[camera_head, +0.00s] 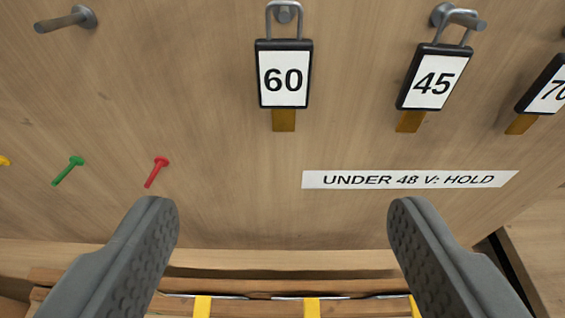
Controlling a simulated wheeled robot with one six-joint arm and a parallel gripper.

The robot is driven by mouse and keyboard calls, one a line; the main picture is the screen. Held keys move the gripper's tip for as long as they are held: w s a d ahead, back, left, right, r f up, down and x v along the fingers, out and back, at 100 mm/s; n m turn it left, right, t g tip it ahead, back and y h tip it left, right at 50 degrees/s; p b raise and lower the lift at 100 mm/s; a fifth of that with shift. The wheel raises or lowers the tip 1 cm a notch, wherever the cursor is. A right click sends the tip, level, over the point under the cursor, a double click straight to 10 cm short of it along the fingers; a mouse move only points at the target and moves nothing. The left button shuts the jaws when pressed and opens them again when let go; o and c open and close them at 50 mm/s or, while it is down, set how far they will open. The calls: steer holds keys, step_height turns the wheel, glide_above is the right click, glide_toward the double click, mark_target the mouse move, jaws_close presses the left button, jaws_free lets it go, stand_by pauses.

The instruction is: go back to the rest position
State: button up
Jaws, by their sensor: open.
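My gripper (273,222) is in the lower part of the view. Its two grey fingers are wide apart with nothing between them. Behind them is an upright wooden board (225,150). A tag marked 60 (284,80) hangs by its loop on a metal peg, and a tag marked 45 (433,82) hangs on another peg to its right. A third tag (548,92), with its number partly cut off, is at the right edge. The rest position itself is not marked in view.
An empty metal peg (68,19) sticks out at the upper left. Red (157,171), green (68,170) and yellow (4,161) pins are at the left. A label (410,180) reads "UNDER 48 V: HOLD". Wooden slats with yellow strips (312,307) lie below the board.

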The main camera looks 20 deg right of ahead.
steer(key=s+a+f+n+t+y, duration=0.1)
steer(key=s+a+f, duration=0.4)
steer(key=f, duration=0.5)
steer(key=s+a+f+n+t+y, duration=0.1)
steer(key=s+a+f, duration=0.5)
steer(key=s+f, duration=0.3)
steer(key=s+a+f+n+t+y, duration=0.1)
steer(key=s+a+f, duration=0.4)
steer(key=f, duration=0.6)
steer(key=shift+s+a+f+t+y, duration=0.2)
steer(key=shift+s+a+t+y, duration=0.25)
steer(key=shift+s, duration=0.55)
